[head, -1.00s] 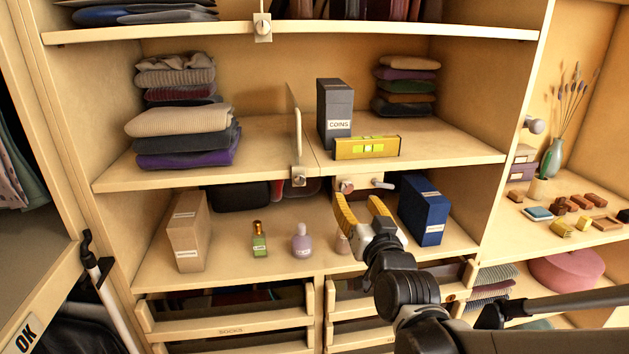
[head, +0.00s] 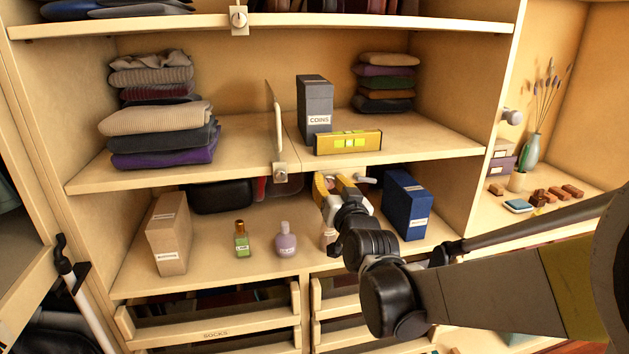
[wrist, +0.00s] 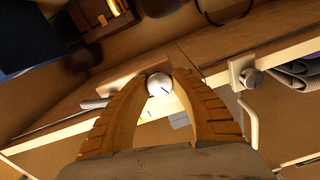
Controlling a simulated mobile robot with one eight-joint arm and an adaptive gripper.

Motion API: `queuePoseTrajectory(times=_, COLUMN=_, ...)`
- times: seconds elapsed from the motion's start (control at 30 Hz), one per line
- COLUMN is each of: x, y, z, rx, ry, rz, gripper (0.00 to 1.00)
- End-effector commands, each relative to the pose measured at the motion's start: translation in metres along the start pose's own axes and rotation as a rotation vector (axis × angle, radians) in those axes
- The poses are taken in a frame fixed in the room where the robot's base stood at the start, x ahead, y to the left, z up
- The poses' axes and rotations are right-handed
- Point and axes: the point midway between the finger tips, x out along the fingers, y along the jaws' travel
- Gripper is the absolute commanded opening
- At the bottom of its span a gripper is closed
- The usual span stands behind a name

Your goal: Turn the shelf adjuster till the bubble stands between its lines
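The yellow spirit level (head: 347,142) lies on the middle shelf (head: 430,148) near its front edge, before the grey COINS box. Its bright green vial shows, but the bubble is too small to place against the lines. The shelf adjuster is a round pale knob (wrist: 158,86) under the shelf's front edge; in the head view my fingers largely cover it. My gripper (head: 335,182) is at the knob, its yellow fingers spread. In the wrist view the fingers (wrist: 164,74) curve either side of the knob; I cannot tell whether they touch it.
A pale lever (head: 367,180) sticks out just right of the adjuster. The blue box (head: 404,205) stands close right of my gripper. A lilac bottle (head: 285,240) and a green bottle (head: 242,240) stand to the left below. A similar knob (head: 280,172) sits further left.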

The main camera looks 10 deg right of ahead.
Motion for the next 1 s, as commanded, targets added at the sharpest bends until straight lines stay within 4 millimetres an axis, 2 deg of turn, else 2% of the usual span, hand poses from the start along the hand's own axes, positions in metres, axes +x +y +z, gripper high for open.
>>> queuePoseTrajectory(times=0.17, x=0.0001, y=0.0000, z=-0.0004, rx=0.011, ry=0.001, rz=0.000, gripper=0.00)
queuePoseTrajectory(times=0.33, x=0.0001, y=0.0003, z=-0.0005, rx=0.139, ry=0.001, rz=0.000, gripper=0.00)
queuePoseTrajectory(times=0.53, x=0.0002, y=0.0003, z=-0.0003, rx=0.140, ry=0.001, rz=0.000, gripper=0.00)
queuePoseTrajectory(times=0.57, x=0.0002, y=0.0003, z=-0.0003, rx=0.140, ry=0.001, rz=0.000, gripper=0.34)
queuePoseTrajectory(times=0.6, x=0.0002, y=0.0003, z=-0.0003, rx=0.140, ry=0.001, rz=0.000, gripper=0.46)
queuePoseTrajectory(times=0.63, x=0.0001, y=0.0003, z=-0.0002, rx=0.140, ry=0.001, rz=0.000, gripper=0.52)
queuePoseTrajectory(times=1.0, x=-0.0046, y=0.0003, z=-0.0003, rx=0.139, ry=0.001, rz=0.000, gripper=0.52)
